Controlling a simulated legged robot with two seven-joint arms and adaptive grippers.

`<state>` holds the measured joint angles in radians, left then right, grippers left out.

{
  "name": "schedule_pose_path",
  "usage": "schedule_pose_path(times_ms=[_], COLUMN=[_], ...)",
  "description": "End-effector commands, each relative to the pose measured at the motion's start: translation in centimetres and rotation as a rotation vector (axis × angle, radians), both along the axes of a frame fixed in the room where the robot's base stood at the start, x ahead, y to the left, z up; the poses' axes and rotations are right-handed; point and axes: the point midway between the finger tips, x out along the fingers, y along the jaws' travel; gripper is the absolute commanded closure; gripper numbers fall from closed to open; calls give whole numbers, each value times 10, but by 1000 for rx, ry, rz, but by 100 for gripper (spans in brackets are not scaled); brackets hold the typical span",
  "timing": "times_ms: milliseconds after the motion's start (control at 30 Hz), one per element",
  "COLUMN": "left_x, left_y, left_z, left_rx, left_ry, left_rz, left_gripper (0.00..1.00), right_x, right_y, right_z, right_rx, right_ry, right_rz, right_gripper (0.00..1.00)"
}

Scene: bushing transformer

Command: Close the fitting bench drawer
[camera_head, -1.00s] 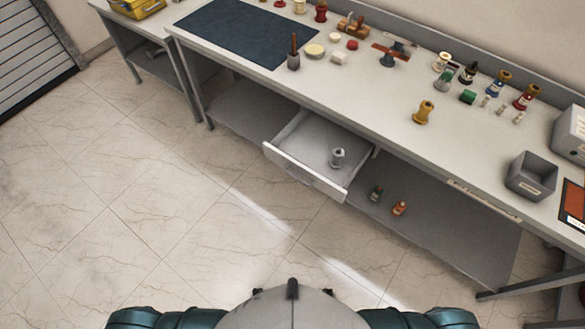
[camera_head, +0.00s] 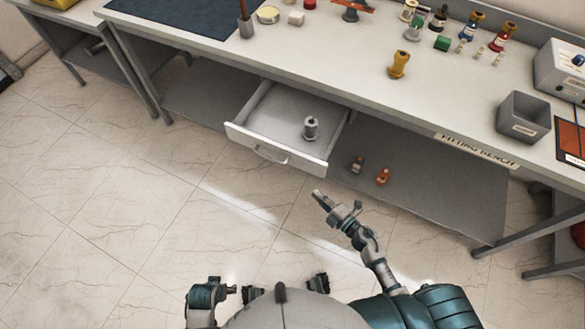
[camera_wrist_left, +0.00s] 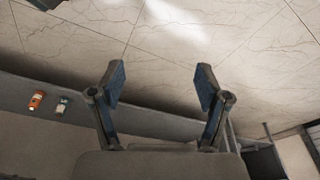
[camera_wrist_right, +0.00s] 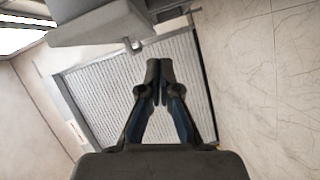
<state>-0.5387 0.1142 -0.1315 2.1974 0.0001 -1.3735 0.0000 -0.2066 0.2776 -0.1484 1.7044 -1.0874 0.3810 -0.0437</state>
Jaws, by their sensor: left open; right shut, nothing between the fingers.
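The fitting bench drawer (camera_head: 240,133) is pulled out from under the bench top in the head view. Its white front carries a curved handle (camera_head: 271,155), and a grey spool-shaped part (camera_head: 311,127) stands inside. My right gripper (camera_head: 320,196) is shut and empty, in front of and below the drawer's right front corner, apart from it in the picture. Its closed fingers also show in the right wrist view (camera_wrist_right: 160,65). My left gripper (camera_wrist_left: 160,72) is open and empty in the left wrist view; its fingers are not clearly seen in the head view.
The fitting bench top (camera_head: 330,50) holds several small parts, a yellow part (camera_head: 398,65) and a grey bin (camera_head: 523,118). The tiled floor (camera_head: 130,220) before the bench is clear.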

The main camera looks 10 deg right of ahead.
Motion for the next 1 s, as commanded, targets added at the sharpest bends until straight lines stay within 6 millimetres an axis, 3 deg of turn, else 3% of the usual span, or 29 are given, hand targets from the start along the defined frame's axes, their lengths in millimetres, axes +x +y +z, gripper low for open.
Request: schedule_pose_path(times_ms=[100,267,467,833,1000], left_x=[-6,-11,-11,-8,17], left_y=[1,2,3,2,-7], left_z=[30,54,56,58,57], left_rx=[-1,0,-1,-4,-32], left_ry=[-7,-11,-12,-30,-148], left_rz=[3,4,4,3,-4], left_gripper=[24,24,24,24,24], right_x=[-3,-5,12,71,91], right_y=[17,28,43,94,78], right_z=[28,49,53,52,49], right_rx=[-100,-163,-169,-166,-168], right_ry=[-138,-219,-228,-226,-223], right_rz=[104,162,165,164,162], right_gripper=[100,100,100,100,100])
